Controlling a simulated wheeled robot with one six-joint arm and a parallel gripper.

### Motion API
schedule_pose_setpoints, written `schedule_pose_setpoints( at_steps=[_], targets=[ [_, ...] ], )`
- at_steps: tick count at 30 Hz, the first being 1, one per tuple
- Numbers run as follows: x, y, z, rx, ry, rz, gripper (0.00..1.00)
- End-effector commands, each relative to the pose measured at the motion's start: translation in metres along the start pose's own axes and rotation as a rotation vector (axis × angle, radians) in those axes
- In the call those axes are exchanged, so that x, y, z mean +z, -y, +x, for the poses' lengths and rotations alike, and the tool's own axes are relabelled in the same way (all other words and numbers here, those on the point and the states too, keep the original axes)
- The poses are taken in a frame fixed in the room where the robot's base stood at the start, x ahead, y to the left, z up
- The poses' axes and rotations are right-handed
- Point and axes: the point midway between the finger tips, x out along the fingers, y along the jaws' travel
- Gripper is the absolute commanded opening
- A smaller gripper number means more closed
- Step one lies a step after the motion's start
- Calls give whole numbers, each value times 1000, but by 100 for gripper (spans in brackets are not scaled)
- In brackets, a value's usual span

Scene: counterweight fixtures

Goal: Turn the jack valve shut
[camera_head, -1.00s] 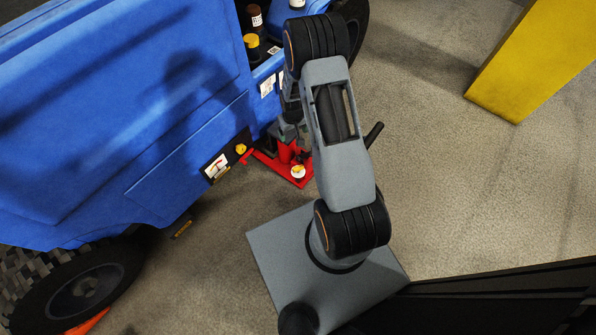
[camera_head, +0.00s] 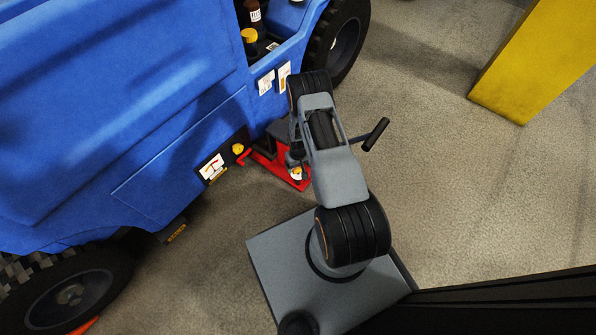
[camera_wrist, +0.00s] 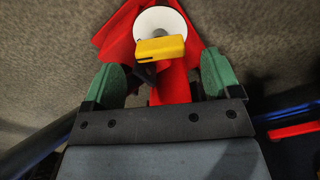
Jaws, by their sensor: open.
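The jack valve shows in the wrist view as a yellow bar (camera_wrist: 162,48) across a white disc (camera_wrist: 154,20), on the red jack body (camera_wrist: 116,42). In the head view the red jack (camera_head: 264,163) stands on the floor beside the blue vehicle, partly hidden by my arm. The white-and-yellow valve (camera_head: 297,173) is just visible at its near end. My gripper (camera_wrist: 160,72) is open, with one green finger on each side of the picture. The valve bar lies between and a little beyond the fingertips, with gaps at both sides. No contact shows.
The blue vehicle (camera_head: 120,100) fills the left, with a black wheel (camera_head: 345,48) at the back. A black handle (camera_head: 376,135) sticks out right of my arm. A yellow block (camera_head: 540,60) stands at the upper right. The floor between is clear.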

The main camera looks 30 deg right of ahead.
Motion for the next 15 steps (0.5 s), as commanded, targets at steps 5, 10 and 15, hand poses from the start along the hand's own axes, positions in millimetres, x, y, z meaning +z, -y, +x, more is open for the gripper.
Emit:
schedule_pose_setpoints(
  at_steps=[5, 10, 15],
  targets=[
    [0, 0, 25, 0, 0, 0, 83],
    [0, 0, 34, 0, 0, 0, 83],
    [0, 0, 36, 0, -1, 0, 83]
  ],
)
